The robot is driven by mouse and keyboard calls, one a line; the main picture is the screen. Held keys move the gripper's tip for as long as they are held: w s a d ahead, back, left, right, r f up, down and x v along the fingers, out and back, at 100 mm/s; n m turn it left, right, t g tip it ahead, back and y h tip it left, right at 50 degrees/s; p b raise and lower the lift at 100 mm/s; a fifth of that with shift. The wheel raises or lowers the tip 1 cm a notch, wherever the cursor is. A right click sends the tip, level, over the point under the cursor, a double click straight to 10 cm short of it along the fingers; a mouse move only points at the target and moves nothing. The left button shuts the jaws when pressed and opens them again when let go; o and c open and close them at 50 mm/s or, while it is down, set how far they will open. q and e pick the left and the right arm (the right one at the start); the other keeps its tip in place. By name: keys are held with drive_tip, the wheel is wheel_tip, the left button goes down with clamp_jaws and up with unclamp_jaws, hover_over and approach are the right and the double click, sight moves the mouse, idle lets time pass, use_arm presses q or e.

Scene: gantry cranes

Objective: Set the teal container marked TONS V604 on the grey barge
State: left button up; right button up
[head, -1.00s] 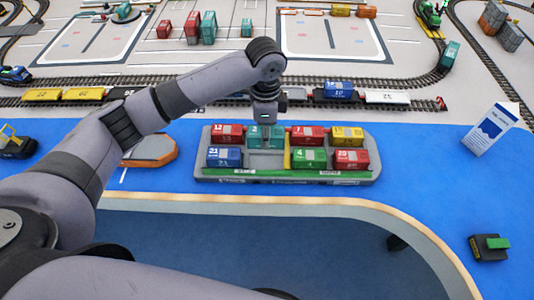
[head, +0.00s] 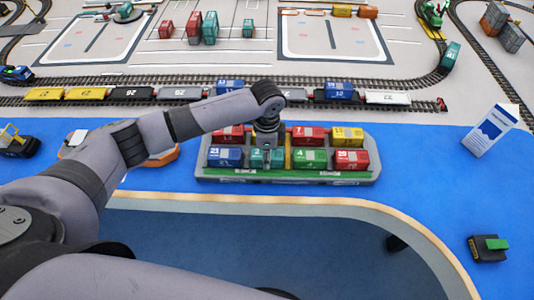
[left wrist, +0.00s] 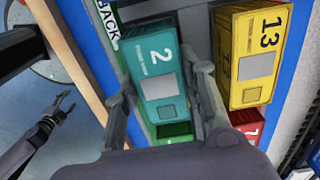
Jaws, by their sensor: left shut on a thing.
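A teal container (head: 277,158) with a large 2 is gripped by my left gripper (head: 267,148). It also shows between the two fingers in the left wrist view (left wrist: 152,62); its small lettering is too fine to read. It is in the front row over the grey barge (head: 375,155), between blue 21 (head: 225,157) and green 4 (head: 310,158). I cannot tell whether its underside touches the deck. My right gripper (left wrist: 62,103) shows at the left of the left wrist view, apart from the barge, fingers spread and empty.
Yellow 13 (left wrist: 255,50) is close behind the teal container. Red 12 (head: 228,135), red 7 (head: 308,136), yellow 15 (head: 347,137) and red 29 (head: 351,160) are also aboard. An orange-rimmed boat (head: 160,157) lies left of the barge, on open blue water.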

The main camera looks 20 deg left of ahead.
use_arm(q)
drive_tip(key=o, duration=1.2)
drive_tip(key=shift+f, duration=0.1)
use_arm(e)
drive_tip(key=shift+a, duration=0.3)
use_arm(q)
wheel_tip(320, 180, up, 12)
drive_tip(key=shift+r+b, duration=0.15)
drive_tip(key=shift+b, duration=0.5)
use_arm(e)
drive_tip(key=shift+d+f, duration=0.3)
drive_tip(key=shift+f, duration=0.3)
